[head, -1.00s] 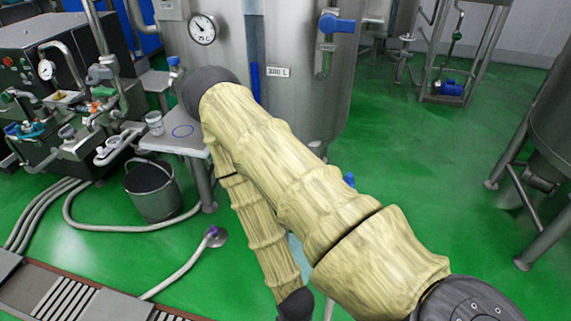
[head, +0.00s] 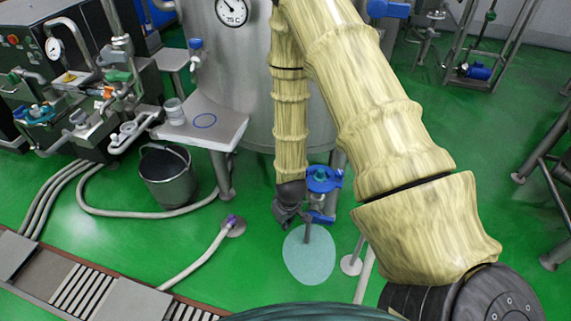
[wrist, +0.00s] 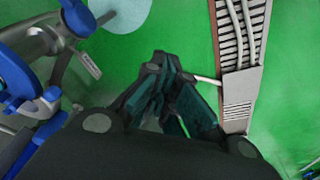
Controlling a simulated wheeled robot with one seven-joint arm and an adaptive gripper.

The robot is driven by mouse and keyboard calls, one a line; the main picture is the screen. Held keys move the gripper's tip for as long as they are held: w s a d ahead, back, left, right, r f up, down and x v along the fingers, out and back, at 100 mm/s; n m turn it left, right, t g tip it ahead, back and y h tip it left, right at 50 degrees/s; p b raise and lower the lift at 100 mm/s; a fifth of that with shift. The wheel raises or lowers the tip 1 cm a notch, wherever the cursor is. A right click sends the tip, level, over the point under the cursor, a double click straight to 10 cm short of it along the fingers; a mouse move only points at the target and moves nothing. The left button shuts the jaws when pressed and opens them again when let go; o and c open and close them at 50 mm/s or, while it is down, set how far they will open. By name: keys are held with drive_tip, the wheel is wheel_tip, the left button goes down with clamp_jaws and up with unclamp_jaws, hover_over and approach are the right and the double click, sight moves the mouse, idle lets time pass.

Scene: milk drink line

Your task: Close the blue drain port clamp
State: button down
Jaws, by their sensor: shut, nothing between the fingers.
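The drain port with blue parts (head: 324,180) sits low at the front of the steel tank (head: 250,85). A blue lever-like part (head: 321,217) shows just below it; whether this is the clamp and how it is set I cannot tell. My gripper (head: 288,212) is just left of the port, pointing down, and is partly dark and hard to make out. In the wrist view my gripper (wrist: 160,62) is shut and empty. Blue port parts (wrist: 20,80) and a blue-ended lever (wrist: 76,16) lie at the left there, apart from the fingers.
A pale puddle (head: 309,262) lies on the green floor below the port. A small table (head: 225,122) with a white cup (head: 174,111), a dark bucket (head: 167,178) and hoses (head: 195,262) are on the left. A floor grate (head: 85,292) runs at lower left.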

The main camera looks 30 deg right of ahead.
drive_tip(key=w+d+r+n+t, duration=0.1)
drive_tip(key=w+d+r, duration=0.5)
drive_tip(key=w+r, duration=0.15)
drive_tip(key=w+d+r+t, duration=0.1)
drive_tip(key=w+d+r, duration=0.55)
drive_tip(key=w, duration=0.25)
wheel_tip(320, 180, down, 8)
drive_tip(key=p, duration=0.3)
drive_tip(key=shift+s+a+f+y, duration=0.2)
drive_tip(key=shift+a+y, duration=0.1)
drive_tip(key=shift+a, duration=0.15)
drive_tip(key=shift+a+n, duration=0.1)
drive_tip(key=shift+n, duration=0.2)
